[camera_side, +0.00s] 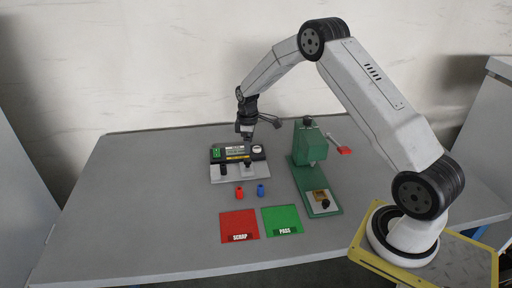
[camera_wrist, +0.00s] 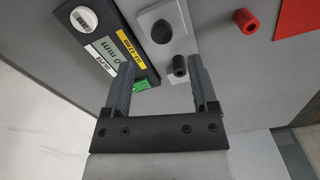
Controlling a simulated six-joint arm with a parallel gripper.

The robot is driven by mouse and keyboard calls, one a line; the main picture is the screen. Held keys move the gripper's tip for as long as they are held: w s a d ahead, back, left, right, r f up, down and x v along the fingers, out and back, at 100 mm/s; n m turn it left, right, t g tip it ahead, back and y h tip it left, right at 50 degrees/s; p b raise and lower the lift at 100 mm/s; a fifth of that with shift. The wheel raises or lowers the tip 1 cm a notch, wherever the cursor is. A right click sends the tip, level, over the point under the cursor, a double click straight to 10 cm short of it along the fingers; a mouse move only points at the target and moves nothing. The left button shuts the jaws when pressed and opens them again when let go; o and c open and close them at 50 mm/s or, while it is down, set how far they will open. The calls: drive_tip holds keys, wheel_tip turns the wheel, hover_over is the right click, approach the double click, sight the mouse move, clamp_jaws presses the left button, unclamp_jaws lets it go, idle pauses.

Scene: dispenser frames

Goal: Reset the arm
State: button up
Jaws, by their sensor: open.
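My gripper (camera_side: 247,134) hangs above the back of the table, over the rear edge of the gauge device (camera_side: 232,154). In the wrist view, my gripper (camera_wrist: 158,62) has its two dark fingers spread apart with nothing between them. The gauge device, with a display and yellow label, also shows in the wrist view (camera_wrist: 112,45), to the left of and beyond the fingers. My arm reaches from the right side of the table, bent high at the elbow.
A red piece (camera_side: 239,192) and a blue piece (camera_side: 260,190) stand before the device. A red SCRAP mat (camera_side: 238,222) and green PASS mat (camera_side: 281,217) lie in front. A green press (camera_side: 309,148) stands right, beside a red-ended tool (camera_side: 344,150). The table's left side is clear.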

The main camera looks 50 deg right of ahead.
drive_tip(key=s+a+r+m+t, duration=0.1)
drive_tip(key=s+a+r+m, duration=0.2)
drive_tip(key=s+a+r, duration=0.2)
drive_tip(key=s+a+r+m+t, duration=0.1)
drive_tip(key=s+a+r+m, duration=0.2)
drive_tip(key=s+a, duration=0.9)
drive_tip(key=s+r, duration=0.1)
drive_tip(key=s, duration=0.4)
drive_tip(key=shift+s+a+r+t, duration=0.25)
drive_tip(key=shift+s+r+t, duration=0.05)
drive_tip(key=shift+r, duration=0.05)
